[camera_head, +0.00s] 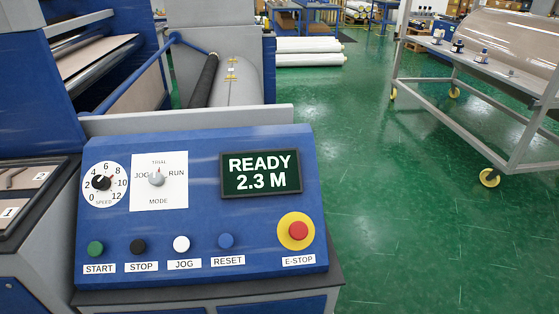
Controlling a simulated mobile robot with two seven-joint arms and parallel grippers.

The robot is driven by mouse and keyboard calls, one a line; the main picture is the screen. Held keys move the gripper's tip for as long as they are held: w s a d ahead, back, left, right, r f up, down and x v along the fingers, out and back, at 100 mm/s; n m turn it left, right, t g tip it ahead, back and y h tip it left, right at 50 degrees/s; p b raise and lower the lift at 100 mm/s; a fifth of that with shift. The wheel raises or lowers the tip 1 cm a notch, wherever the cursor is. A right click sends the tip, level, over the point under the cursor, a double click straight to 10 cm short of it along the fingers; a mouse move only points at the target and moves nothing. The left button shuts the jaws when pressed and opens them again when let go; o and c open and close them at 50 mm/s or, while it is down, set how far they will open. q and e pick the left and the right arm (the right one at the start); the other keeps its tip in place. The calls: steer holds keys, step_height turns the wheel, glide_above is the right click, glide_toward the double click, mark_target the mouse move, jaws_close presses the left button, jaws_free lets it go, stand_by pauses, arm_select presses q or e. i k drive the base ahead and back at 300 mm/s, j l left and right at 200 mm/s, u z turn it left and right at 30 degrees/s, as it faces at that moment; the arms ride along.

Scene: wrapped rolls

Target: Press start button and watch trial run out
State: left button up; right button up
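A blue control panel (210,205) faces me in the left half of the head view. Its green start button (95,249) sits at the lower left above the START label. The display (261,174) reads "READY 2.3 M". The mode knob (157,177) is a grey selector whose pointer appears turned up toward TRIAL. The black speed knob (102,183) has a scale up to 12 around it. Neither of my grippers shows in this view.
Beside START are the black stop button (138,247), white jog button (181,244), blue reset button (226,241) and red emergency stop (298,231). A machine with rollers (237,82) stands behind. A wheeled cart (470,75) carries a wrapped roll (510,38). Green floor (400,230) is open at right.

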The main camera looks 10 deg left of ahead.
mark_target(95, 249)
steer(key=u, duration=1.55)
